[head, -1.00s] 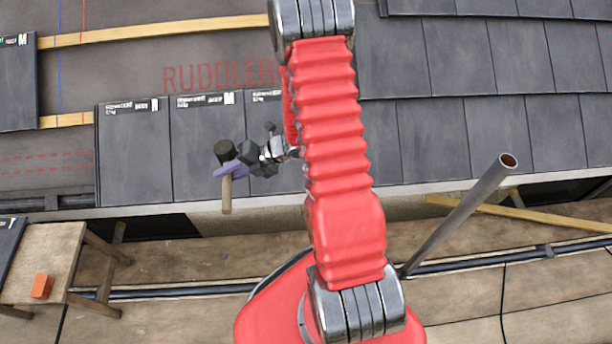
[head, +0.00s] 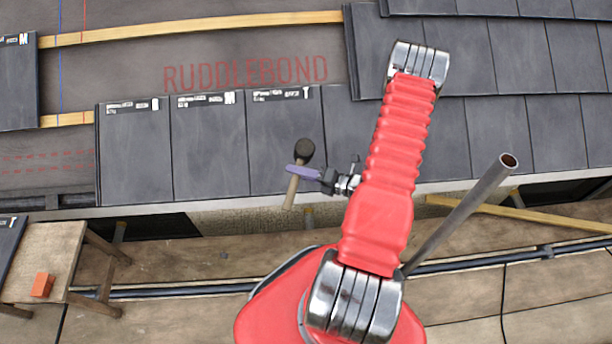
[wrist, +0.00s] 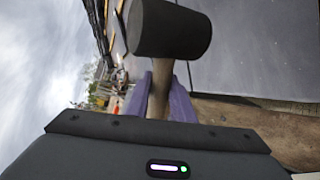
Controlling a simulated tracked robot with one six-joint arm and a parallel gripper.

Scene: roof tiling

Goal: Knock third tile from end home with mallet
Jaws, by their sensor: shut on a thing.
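The mallet has a black head (head: 304,152) and a pale wooden handle (head: 291,192). My gripper (head: 300,172) with purple fingers is shut on the handle, just below the head. The third tile (head: 270,135) from the left end of the lower row is dark grey with a white label strip along its top. The mallet head shows over the lower right part of this tile, and the handle reaches down past the eave. Whether the head touches the tile I cannot tell. In the wrist view the mallet head (wrist: 170,30) is large and close, above the purple fingers (wrist: 181,102).
Two more labelled tiles (head: 135,155) lie to the left in the same row. Tiled courses (head: 495,135) extend right. A grey pole (head: 460,212) slants up at the right. A wooden trestle (head: 45,255) with an orange block (head: 42,285) stands at lower left.

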